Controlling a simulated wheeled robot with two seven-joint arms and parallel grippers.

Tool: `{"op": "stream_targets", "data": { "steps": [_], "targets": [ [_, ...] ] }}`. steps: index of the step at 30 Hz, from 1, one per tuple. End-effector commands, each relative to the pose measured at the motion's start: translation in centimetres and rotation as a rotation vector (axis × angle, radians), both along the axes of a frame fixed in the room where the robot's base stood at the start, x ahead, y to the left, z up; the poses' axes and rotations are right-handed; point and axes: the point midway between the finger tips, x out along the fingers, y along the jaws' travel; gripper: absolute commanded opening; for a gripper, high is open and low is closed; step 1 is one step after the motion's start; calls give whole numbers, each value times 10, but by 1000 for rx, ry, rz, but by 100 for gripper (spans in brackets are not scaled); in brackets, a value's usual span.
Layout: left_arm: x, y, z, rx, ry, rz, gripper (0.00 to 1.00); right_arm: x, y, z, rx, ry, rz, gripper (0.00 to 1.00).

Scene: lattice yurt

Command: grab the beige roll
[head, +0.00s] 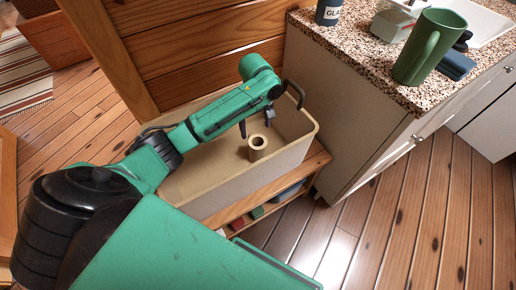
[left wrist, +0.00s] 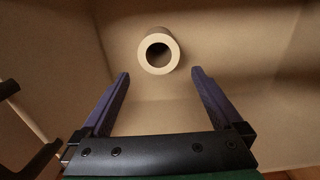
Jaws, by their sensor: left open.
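The beige roll (head: 258,148) stands upright inside a beige bin (head: 206,205), towards its right end. In the left wrist view the roll (left wrist: 158,51) shows as a ring with a dark hole, beyond the fingertips and roughly between their lines. My left gripper (head: 256,124) is over the bin, above the roll and apart from it. In the left wrist view its two fingers (left wrist: 160,75) are spread wide with nothing between them. My right gripper is not in view.
The bin sits on a wooden shelf unit (head: 310,162) with items on a lower shelf. A speckled counter (head: 365,75) stands right of it, bearing a green mug (head: 428,47). A wooden panel (head: 205,45) rises behind the bin. Bin walls surround the roll.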

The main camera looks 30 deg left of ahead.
Motion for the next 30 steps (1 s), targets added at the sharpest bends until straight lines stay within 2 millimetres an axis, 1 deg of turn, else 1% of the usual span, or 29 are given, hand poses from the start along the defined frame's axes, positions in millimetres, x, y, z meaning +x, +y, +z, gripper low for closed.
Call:
{"op": "stream_targets", "data": {
  "steps": [1,3,6,9,11,14,15,18,21,26,29,30],
  "targets": [
    [-1,1,-15,2,5,1,100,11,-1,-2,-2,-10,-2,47],
    [-2,0,-36,2,5,1,100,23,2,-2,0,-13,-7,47],
    [-1,0,-61,2,3,1,100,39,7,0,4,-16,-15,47],
    [-1,0,-75,1,1,1,100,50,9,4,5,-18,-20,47],
    [-1,-1,-82,1,1,0,100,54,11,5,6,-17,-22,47],
    [-1,-4,-99,1,2,-1,100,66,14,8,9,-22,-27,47],
    [-1,-6,-108,1,2,-2,100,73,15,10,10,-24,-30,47],
    [-2,-7,-125,2,1,-1,100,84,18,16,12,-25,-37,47],
    [-1,-7,-131,1,-1,-2,100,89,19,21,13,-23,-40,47],
    [-1,-7,-130,1,-1,-2,100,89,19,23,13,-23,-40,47],
    [-1,-7,-130,1,-1,-2,66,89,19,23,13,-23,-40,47],
    [-2,-7,-130,1,-1,-2,50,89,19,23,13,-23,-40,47]
  ]
}}
